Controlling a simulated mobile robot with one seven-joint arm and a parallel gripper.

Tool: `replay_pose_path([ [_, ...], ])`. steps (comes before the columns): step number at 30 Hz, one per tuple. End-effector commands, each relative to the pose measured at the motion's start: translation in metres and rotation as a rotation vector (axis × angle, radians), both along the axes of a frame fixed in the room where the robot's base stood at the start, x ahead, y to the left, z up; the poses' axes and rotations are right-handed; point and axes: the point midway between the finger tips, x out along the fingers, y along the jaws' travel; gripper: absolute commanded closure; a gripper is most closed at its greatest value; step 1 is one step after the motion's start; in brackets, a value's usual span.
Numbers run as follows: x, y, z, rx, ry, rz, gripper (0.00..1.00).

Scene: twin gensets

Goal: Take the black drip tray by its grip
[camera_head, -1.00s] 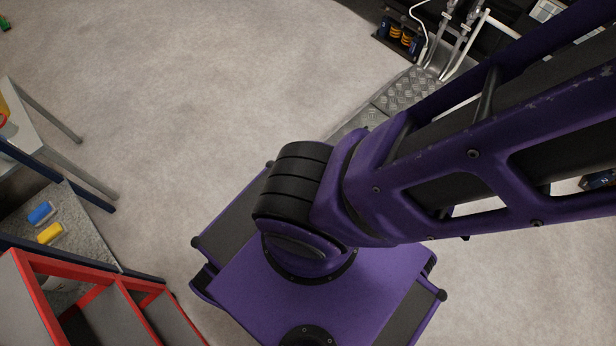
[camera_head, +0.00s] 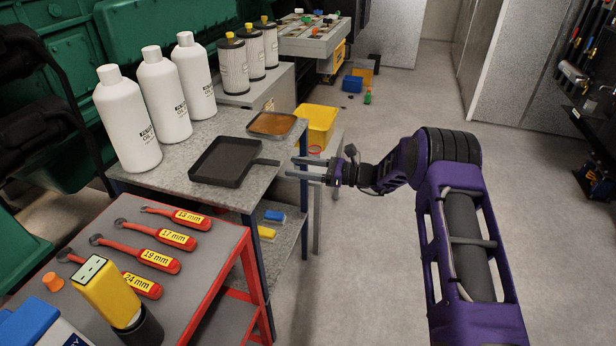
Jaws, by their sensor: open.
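The black drip tray (camera_head: 222,162) lies flat on the grey speckled table at the left of the view. It is a shallow, square tray, and its short grip (camera_head: 268,162) points right, toward the table edge. My gripper (camera_head: 292,168) is open and empty at the right edge of that table. Its two fingers point left toward the end of the grip. They look apart from the grip, though the height difference is hard to judge.
A second tray (camera_head: 271,124) with brown contents lies behind the drip tray. White bottles (camera_head: 161,95) stand on the table's left side. A red-framed cart (camera_head: 188,262) with several labelled wrenches is in front. A yellow bin (camera_head: 318,126) stands behind my gripper. The floor at right is clear.

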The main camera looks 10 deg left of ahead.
Motion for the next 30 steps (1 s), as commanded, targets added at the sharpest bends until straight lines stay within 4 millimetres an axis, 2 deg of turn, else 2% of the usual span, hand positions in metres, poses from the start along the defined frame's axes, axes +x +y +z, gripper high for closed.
replay_pose_path([
  [18,0.004,0.071,-0.001,-0.002,0.0,-0.001,0.4],
  [24,0.005,0.083,-0.001,-0.003,0.0,-0.001,0.4],
  [30,0.005,0.086,-0.001,-0.003,0.0,-0.002,0.4],
])
